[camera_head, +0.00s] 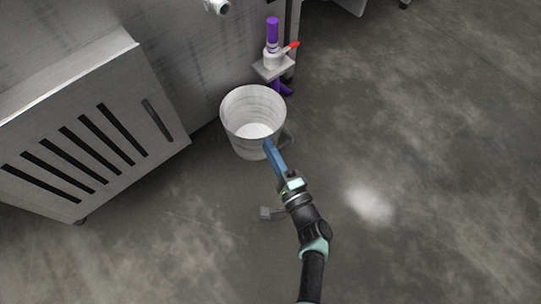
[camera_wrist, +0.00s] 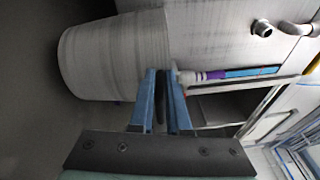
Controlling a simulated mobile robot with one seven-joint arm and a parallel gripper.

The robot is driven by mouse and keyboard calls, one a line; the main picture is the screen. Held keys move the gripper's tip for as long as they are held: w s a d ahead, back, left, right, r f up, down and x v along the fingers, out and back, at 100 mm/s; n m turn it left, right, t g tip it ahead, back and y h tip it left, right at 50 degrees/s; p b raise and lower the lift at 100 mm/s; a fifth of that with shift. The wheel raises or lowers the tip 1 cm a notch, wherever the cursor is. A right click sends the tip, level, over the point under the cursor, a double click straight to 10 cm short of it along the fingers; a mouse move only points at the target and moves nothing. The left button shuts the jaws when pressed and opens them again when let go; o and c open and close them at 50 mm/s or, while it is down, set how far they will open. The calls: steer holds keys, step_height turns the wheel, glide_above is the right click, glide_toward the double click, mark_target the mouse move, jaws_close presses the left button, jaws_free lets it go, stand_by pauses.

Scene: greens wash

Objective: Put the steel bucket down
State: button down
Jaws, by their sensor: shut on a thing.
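The steel bucket (camera_head: 240,130) is pale grey, open at the top and roughly upright near the middle of the head view. It fills the upper left of the wrist view (camera_wrist: 105,55), seen sideways. My gripper (camera_head: 268,143) is at the bucket's near side, its blue fingers shut on a part of it. In the wrist view a dark strip shows between the fingers (camera_wrist: 161,85); I cannot tell which part of the bucket it is. The inside of the bucket looks empty. I cannot tell whether its base touches the floor.
A slotted metal cabinet (camera_head: 90,120) stands left. A valve with a red lever (camera_head: 288,48) and purple pipe (camera_head: 272,30) stands just behind the bucket. A pipe stub (camera_head: 218,6) juts from the wall above. The concrete floor (camera_head: 430,130) is clear to the right.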

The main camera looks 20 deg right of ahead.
step_height(320, 180, down, 3)
steer(key=shift+r+b, duration=0.2)
steer(key=shift+b, duration=0.6)
steer(key=c, duration=0.9)
jaws_free()
steer(key=shift+f, duration=0.1)
steer(key=shift+s, duration=0.1)
